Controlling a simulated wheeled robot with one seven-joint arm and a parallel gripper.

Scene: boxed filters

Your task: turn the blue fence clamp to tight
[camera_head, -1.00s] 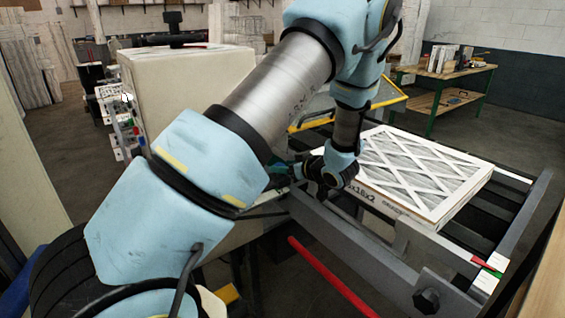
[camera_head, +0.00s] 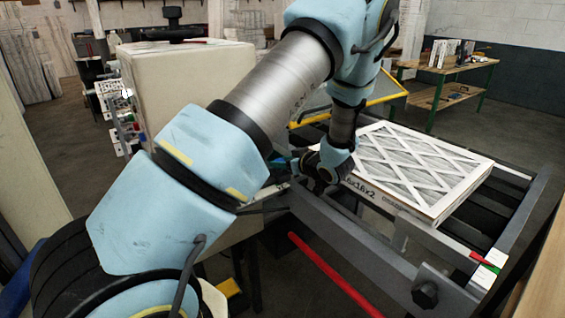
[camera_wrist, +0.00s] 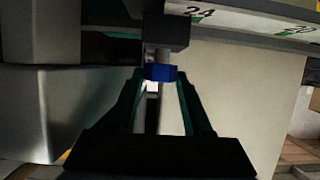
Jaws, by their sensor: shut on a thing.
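The blue fence clamp (camera_wrist: 160,72) shows in the wrist view as a small blue piece under a dark block, just below a scale rail marked 24. My gripper (camera_wrist: 158,80) is shut on it, with one dark green finger on each side. A bright spot and a thin grey upright part show below the blue piece, between the fingers. In the head view my wrist and arm hide most of the gripper and the clamp, at the near left end of the grey frame (camera_head: 355,235). The clamp's turn angle cannot be read clearly.
A white-framed pleated filter (camera_head: 425,170) lies on the grey frame, right of my wrist. A red bar (camera_head: 330,275) runs along its near side, with a black knob (camera_head: 426,293) at the corner. A beige cabinet (camera_head: 190,85) stands left, behind my arm. A green-legged bench (camera_head: 450,75) stands far back.

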